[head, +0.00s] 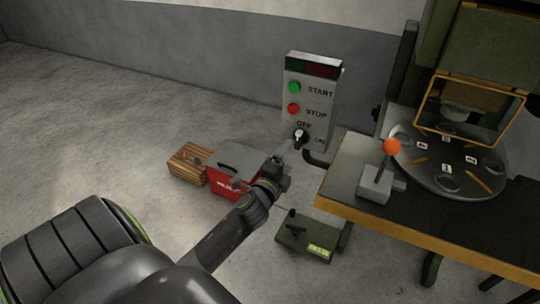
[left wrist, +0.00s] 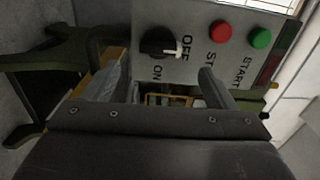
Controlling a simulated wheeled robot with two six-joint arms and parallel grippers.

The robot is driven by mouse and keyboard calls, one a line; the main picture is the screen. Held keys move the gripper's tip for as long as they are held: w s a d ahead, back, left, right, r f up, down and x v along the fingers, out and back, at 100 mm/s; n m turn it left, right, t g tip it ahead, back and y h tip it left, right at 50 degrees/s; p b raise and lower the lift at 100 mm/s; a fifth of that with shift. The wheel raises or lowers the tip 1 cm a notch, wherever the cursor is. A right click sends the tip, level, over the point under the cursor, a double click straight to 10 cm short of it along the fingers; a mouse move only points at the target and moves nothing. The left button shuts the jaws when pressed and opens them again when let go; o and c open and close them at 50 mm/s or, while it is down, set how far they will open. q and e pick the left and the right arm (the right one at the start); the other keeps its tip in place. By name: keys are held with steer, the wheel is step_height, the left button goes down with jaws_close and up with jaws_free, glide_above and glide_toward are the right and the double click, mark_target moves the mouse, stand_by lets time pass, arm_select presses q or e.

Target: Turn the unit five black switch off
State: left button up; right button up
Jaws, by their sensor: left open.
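The grey control panel (head: 320,101) stands against the wall in the head view. Its black rotary switch (head: 300,139) is low on the face, with OFF printed above it and ON at its right. My right gripper is not in view.
A green START button (head: 295,87) and red STOP button (head: 293,108) sit above the switch. A workbench (head: 440,232) with an orange-knobbed lever (head: 391,146) stands right. A red toolbox (head: 228,184), wooden crate (head: 187,162) and green box (head: 303,238) are on the floor.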

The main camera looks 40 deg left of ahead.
arm_select(q)
steer(key=v, duration=1)
steer(key=shift+s+f, duration=0.1)
